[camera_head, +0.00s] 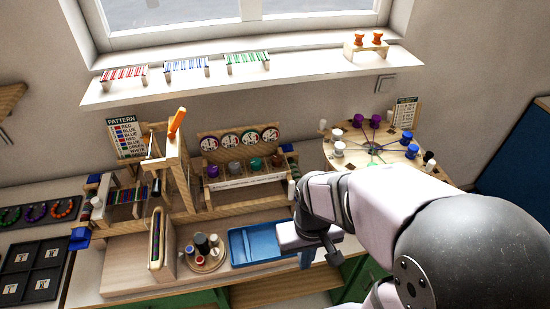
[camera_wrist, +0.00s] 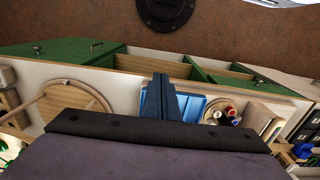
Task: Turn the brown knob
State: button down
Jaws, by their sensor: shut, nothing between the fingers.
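The brown knob (camera_head: 277,161) is at the right end of a row of knobs on a wooden rack (camera_head: 240,183), below the round dials. The other knobs in the row are purple, grey and green. My gripper (camera_head: 306,260) is shut and empty, in front of the rack and low, by the right edge of the blue tray (camera_head: 262,243). It is apart from the brown knob. In the wrist view my shut fingers (camera_wrist: 159,96) show in front of the blue tray (camera_wrist: 190,106); the brown knob is not visible there.
A round wooden board (camera_head: 360,150) with coloured spools stands right of the rack. A round tray (camera_head: 205,262) of cups and a wooden frame with an orange handle (camera_head: 177,122) stand to the left. My arm covers the front right. A shelf (camera_head: 250,75) runs above.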

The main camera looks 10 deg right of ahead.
aim_at(277, 158)
jog(key=c, duration=2.4)
grip_release()
jog(key=shift+c, duration=0.2)
jog(key=o, duration=0.5)
jog(key=shift+w, duration=0.1)
jog(key=o, duration=0.5)
jog(key=shift+w, duration=0.35)
jog(key=shift+o, duration=0.4)
jog(key=w+r+m+t+b, duration=0.1)
jog(key=w+r+t+b, duration=0.1)
jog(key=w, duration=1.4)
jog(key=w+d+r+m+t+b, duration=0.1)
jog(key=w+r+t+b, duration=0.1)
jog(key=w, duration=1.4)
jog(key=shift+w+d+r+h+b, duration=0.2)
jog(key=shift+w+r+h+b, duration=0.2)
jog(key=shift+r+b, duration=0.15)
jog(key=shift+t, duration=0.3)
jog(key=shift+p+x, duration=1.35)
jog(key=shift+x, duration=2.3)
jog(key=shift+s, duration=0.1)
jog(key=c, duration=1)
